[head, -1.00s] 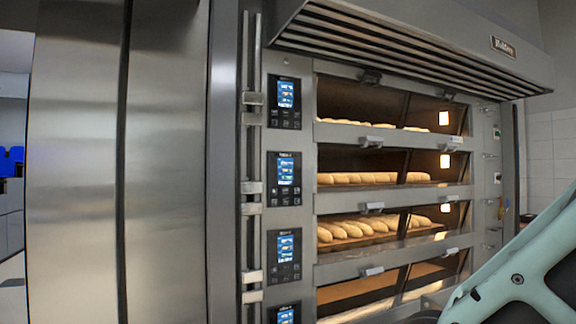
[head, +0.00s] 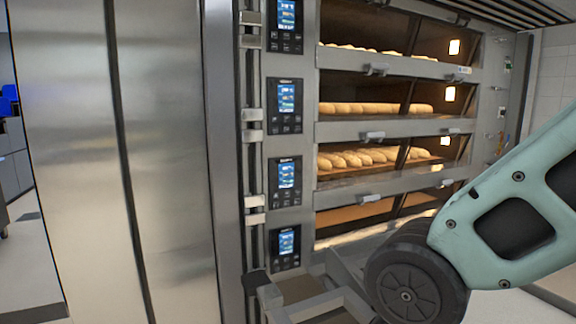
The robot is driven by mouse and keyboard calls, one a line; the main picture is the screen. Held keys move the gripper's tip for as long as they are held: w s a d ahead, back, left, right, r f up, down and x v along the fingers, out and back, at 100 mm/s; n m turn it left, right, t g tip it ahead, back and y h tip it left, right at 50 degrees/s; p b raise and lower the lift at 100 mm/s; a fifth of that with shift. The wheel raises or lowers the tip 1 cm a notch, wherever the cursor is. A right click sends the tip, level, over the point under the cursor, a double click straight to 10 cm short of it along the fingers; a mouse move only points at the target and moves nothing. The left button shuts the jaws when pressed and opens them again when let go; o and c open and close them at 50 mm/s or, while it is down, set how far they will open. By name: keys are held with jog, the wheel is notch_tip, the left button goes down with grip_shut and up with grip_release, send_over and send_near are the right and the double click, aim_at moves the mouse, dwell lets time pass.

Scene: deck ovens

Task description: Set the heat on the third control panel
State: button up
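A column of dark control panels with lit blue screens runs down the left side of the deck oven. Counted from the top, the third control panel (head: 286,183) is beside the deck with the third row of loaves. Its screen is lit, but its text is too small to read. The top panel (head: 286,26), second panel (head: 285,106) and fourth panel (head: 286,247) are also lit. My gripper is not in view. Only my pale green arm shows at the lower right, apart from the third panel in the picture.
Loaves (head: 365,157) lie behind the oven's glass fronts. Deck handles (head: 372,136) stick out. A vertical rail with metal brackets (head: 254,201) runs left of the panels. A grey frame (head: 330,303) stands low in front. A steel cabinet (head: 160,160) fills the left.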

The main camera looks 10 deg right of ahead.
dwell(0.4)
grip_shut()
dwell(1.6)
